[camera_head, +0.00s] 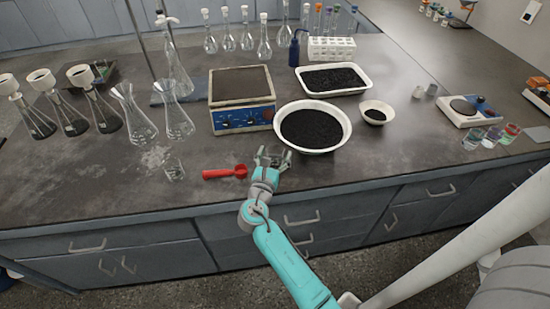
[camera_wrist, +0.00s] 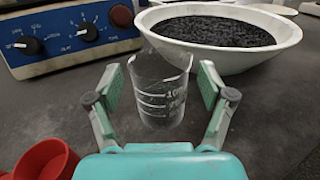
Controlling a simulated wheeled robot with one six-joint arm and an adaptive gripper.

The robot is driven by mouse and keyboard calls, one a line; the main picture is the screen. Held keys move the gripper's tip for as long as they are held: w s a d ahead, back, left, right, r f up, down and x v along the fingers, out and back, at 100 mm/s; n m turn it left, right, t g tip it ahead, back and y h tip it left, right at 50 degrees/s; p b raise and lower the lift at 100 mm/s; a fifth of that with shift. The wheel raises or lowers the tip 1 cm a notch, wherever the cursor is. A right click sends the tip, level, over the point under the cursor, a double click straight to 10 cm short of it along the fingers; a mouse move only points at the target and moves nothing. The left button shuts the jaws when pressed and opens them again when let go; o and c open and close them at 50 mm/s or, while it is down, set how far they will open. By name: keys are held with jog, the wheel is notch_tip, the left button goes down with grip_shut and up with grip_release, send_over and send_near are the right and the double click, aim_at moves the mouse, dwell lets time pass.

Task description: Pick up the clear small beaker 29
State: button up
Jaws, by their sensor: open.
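A clear small beaker (camera_wrist: 161,100) with white graduation marks stands upright on the dark bench in the wrist view. My gripper (camera_wrist: 160,84) is open, with one finger on each side of the beaker. Gaps show between the glass and both finger pads. In the head view my gripper (camera_head: 273,153) is low over the bench near its front edge; the beaker there is hard to make out among the fingers. Another small clear glass vessel (camera_head: 174,168) stands further left. I cannot read a number on either.
A white bowl of black granules (camera_head: 343,136) is close behind on the right. A blue-fronted hotplate-like device (camera_head: 242,121) stands behind left. Clear conical flasks (camera_head: 179,125) stand further left. Bench front right is clear.

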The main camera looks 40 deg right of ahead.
jog(key=shift+w+d, duration=0.25)
jog(key=shift+d, duration=0.15)
jog(key=c, duration=1.3)
jog(key=shift+c, duration=0.2)
jog(key=shift+r, duration=0.15)
notch_tip(320, 180, up, 15)
dwell(0.5)
